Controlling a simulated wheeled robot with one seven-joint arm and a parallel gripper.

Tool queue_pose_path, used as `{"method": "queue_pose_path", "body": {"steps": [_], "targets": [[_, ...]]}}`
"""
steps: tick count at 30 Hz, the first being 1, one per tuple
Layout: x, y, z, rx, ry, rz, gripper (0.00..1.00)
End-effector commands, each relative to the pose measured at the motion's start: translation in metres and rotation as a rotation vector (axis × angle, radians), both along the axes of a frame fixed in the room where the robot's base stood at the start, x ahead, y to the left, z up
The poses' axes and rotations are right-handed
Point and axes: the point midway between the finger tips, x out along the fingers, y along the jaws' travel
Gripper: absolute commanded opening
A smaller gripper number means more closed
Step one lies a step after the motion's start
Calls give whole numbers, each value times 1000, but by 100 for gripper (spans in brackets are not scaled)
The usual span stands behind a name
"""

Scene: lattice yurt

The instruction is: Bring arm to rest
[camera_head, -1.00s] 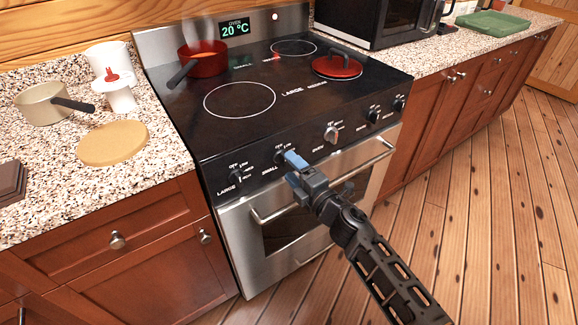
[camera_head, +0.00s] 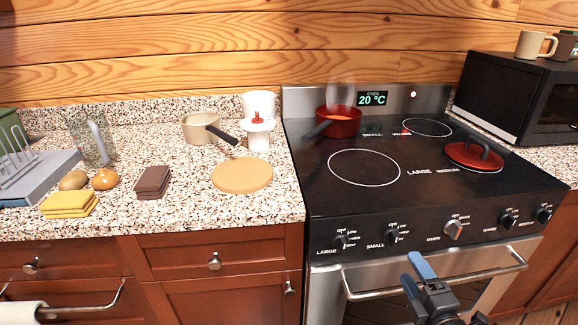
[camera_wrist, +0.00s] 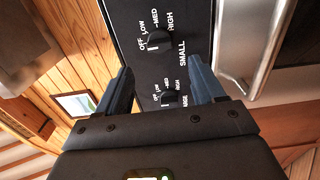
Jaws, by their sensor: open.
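My gripper (camera_head: 418,278) is in front of the stove, low in the head view, near the oven handle. In the wrist view its two blue fingers (camera_wrist: 160,90) are spread apart with nothing between them. Beyond them shows the stove's black control panel, with the SMALL knob (camera_wrist: 159,39) and the LARGE knob (camera_wrist: 169,96). In the head view the SMALL knob (camera_head: 391,237) is above and left of my gripper. I cannot tell the exact gap between the fingertips and the panel.
The oven handle (camera_head: 440,272) sticks out close to my gripper. A red pot (camera_head: 341,124) and a red lid (camera_head: 473,155) are on the cooktop (camera_head: 410,190). The counter at left holds a beige pan (camera_head: 199,128), a round board (camera_head: 242,176) and folded cloths (camera_head: 69,203).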

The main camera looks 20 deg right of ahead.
Motion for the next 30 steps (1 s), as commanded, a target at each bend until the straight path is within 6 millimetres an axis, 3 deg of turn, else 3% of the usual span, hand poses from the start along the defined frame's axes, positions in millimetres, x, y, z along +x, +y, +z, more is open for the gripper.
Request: {"method": "queue_pose_path", "body": {"steps": [4,8,14,19,30], "targets": [[-4,4,-1,14,-1,5,68],[-27,24,-4,102,-8,31,68],[-95,79,-1,393,-25,91,68],[-154,122,15,680,-30,121,68],[-262,188,78,1315,-11,73,68]]}}
